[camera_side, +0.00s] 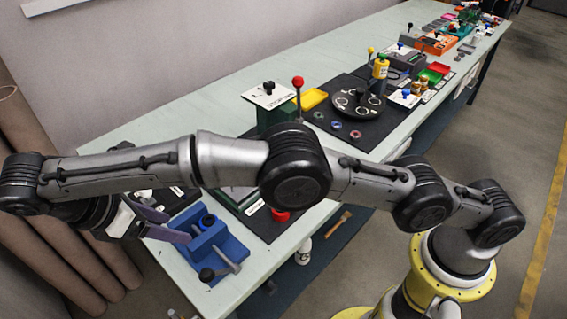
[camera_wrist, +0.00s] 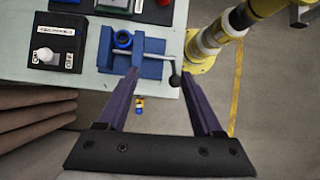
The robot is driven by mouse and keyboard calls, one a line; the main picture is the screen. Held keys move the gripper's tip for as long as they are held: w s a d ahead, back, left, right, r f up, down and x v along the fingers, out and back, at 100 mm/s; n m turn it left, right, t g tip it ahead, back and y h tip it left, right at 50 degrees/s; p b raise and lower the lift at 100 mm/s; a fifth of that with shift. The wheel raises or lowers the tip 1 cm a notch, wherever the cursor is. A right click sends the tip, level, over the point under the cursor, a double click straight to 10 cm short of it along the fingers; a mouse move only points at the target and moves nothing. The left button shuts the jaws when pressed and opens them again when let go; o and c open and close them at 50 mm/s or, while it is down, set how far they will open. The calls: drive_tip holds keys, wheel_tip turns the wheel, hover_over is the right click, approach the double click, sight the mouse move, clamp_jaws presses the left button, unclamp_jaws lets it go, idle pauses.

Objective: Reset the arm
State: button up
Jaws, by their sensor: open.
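My gripper (camera_side: 160,222) is open and empty at the left of the side view, held up near the table's near end. In the wrist view its two purple fingers (camera_wrist: 162,88) are spread wide, with a blue vise (camera_wrist: 145,65) showing beyond the fingertips. In the side view the blue vise (camera_side: 215,250) sits on the table corner, to the right of the gripper. A blue ring-shaped part (camera_wrist: 123,40) sits in the vise. My arm stretches across the side view and hides part of the table.
The pale table (camera_side: 110,135) runs away to the upper right with several stations on it. A black turntable (camera_side: 356,103) and a red-knobbed lever (camera_side: 298,82) stand behind my arm. Brown rolls (camera_side: 60,235) stand at the left. A small yellow-and-blue item (camera_wrist: 139,105) shows beyond the table edge.

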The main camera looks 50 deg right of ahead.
drive_tip(key=d+r+m+y, duration=0.3)
drive_tip(key=d+r+m, duration=0.2)
drive_tip(key=d+r, duration=1.55)
drive_tip(key=s+d+r+m+t+y, duration=0.1)
drive_tip(key=s+d+r+m, duration=0.2)
drive_tip(key=d, duration=0.6)
drive_tip(key=s+d+f+m+t+y, duration=0.1)
drive_tip(key=s+d+m, duration=0.1)
drive_tip(key=s+d, duration=0.35)
drive_tip(key=s+d+f+m+t, duration=0.1)
drive_tip(key=s+d+m+t, duration=0.1)
drive_tip(key=s, duration=0.6)
drive_tip(key=s+f+m+t, duration=0.1)
drive_tip(key=s+f+m, duration=0.2)
drive_tip(key=f, duration=0.3)
drive_tip(key=s+f+m+t+y, duration=0.1)
drive_tip(key=s+f+m, duration=0.2)
drive_tip(key=f, duration=0.3)
drive_tip(key=shift+f+m, duration=0.2)
drive_tip(key=shift+m, duration=0.1)
